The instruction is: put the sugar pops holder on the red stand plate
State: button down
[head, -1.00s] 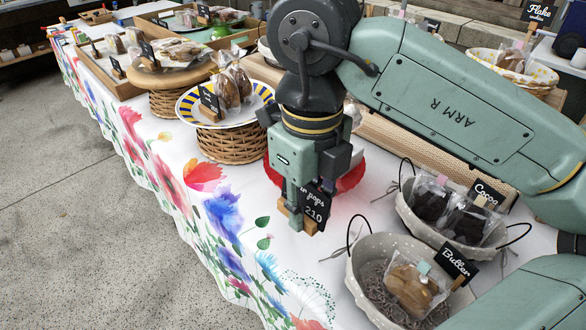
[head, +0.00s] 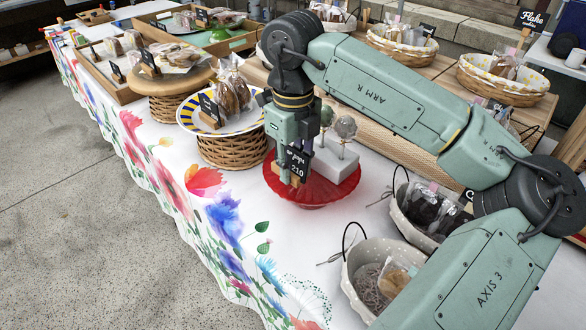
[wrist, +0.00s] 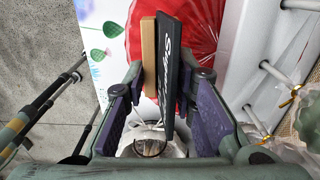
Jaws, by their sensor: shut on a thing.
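The sugar pops holder is a small black price sign (head: 297,162) with a wooden base. My gripper (head: 288,165) is shut on it. In the wrist view the black board (wrist: 168,70) and wooden strip (wrist: 148,55) extend beyond my fingers (wrist: 165,112). The red stand plate (head: 310,192) is round with a fluted rim. The holder appears over its left part in the head view; whether it touches the plate is unclear. The red plate (wrist: 200,30) also shows behind the holder in the wrist view. My gripper and the holder hide part of the plate.
A white block (head: 335,163) with cake pops appears to stand on the red plate, close right of my gripper. A striped plate (head: 250,127) on a wicker base is close left. Grey baskets (head: 350,262) are at the front right. Cloth in front of the plate is clear.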

jog(key=shift+f, duration=0.9)
jog(key=shift+f, duration=0.2)
jog(key=c, duration=1.3)
grip_release()
jog(key=shift+c, duration=0.2)
jog(key=shift+r, duration=0.1)
jog(key=shift+r+p, duration=0.3)
notch_tip(320, 180, up, 12)
jog(key=b, duration=0.1)
jog(key=shift+f, duration=0.15)
